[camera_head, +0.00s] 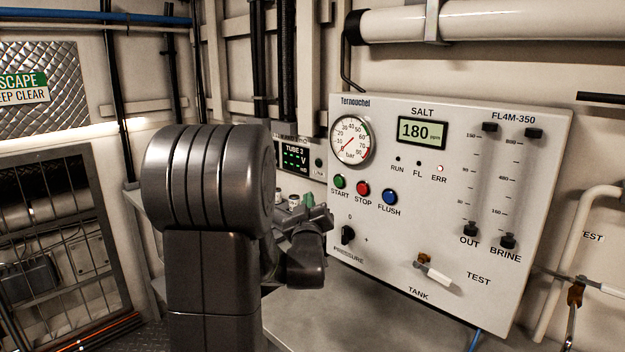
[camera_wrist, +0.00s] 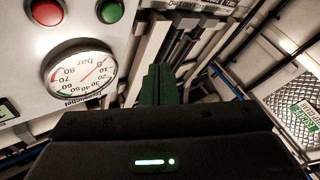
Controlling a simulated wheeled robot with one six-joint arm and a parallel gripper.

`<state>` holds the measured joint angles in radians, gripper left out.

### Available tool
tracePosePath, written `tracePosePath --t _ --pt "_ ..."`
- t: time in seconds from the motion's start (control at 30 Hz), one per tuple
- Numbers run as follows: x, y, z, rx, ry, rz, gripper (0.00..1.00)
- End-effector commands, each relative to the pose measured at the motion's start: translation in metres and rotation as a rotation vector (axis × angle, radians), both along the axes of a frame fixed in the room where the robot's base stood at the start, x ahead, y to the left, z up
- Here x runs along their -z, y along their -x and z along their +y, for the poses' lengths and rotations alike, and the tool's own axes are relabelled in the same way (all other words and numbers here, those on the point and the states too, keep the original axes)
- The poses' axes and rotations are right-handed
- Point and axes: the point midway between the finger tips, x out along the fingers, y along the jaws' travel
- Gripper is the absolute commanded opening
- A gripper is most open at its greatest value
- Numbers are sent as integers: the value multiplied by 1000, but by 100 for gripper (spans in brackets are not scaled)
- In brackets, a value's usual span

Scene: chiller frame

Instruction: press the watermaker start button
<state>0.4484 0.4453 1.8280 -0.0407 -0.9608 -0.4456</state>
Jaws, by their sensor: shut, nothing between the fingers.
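The green START button (camera_head: 340,181) is on the upper left of the white watermaker panel, left of the red STOP button (camera_head: 363,188) and the blue FLUSH button (camera_head: 389,197). The START button (camera_wrist: 110,11) also shows at the top edge of the wrist view, with the red STOP button (camera_wrist: 46,12) left of it. My gripper (camera_head: 326,214) is in front of the panel, just below and left of START in the head view, and does not appear to touch it. In the wrist view its dark green fingers (camera_wrist: 158,72) are shut and empty, right of and below START.
The pressure gauge (camera_head: 352,139) sits above the buttons and the black pressure knob (camera_head: 348,234) below them. A grey bench top (camera_head: 340,318) runs below the panel. A TUBE 3 display (camera_head: 293,157) is at the left.

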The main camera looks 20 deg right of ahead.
Motion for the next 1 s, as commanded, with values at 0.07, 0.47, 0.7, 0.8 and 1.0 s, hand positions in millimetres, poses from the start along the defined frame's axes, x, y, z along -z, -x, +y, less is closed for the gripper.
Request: tracePosePath --t 0.07,0.47,0.7,0.8,1.0 --pt "-2 0 -5 8 13 -24 0" --pt "-4 0 -8 12 20 -38 0" --pt "-6 -6 -21 14 19 -37 0" --pt "-6 -10 -34 16 19 -35 0" --pt "-7 -21 -61 15 19 -35 0"
